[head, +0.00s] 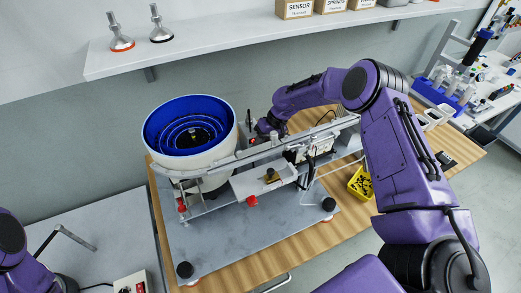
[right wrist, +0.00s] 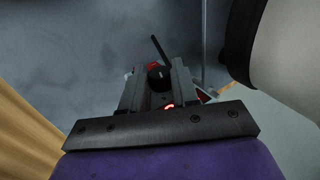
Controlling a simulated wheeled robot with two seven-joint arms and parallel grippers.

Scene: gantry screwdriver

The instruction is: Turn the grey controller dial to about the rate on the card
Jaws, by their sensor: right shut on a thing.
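In the right wrist view, a dark round dial (right wrist: 159,73) with a small pale mark stands between the two fingers of my right gripper (right wrist: 157,84). The fingers are shut on it from both sides. A red switch (right wrist: 152,65) and a glowing red display (right wrist: 169,106) show beside it; the display is partly covered and unreadable. In the head view my right arm reaches behind the bowl feeder's rail, where the gripper and dial are mostly hidden. I cannot make out the rate card. My left gripper is outside the view; only my left arm shows at lower left.
A white bowl feeder with a blue inside (head: 158,158) stands on a grey plate (head: 225,245), with the gantry rail (head: 290,145) close to my right arm. A yellow bin (head: 361,184) stands to the right. A white box with a red switch (head: 131,284) is at lower left.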

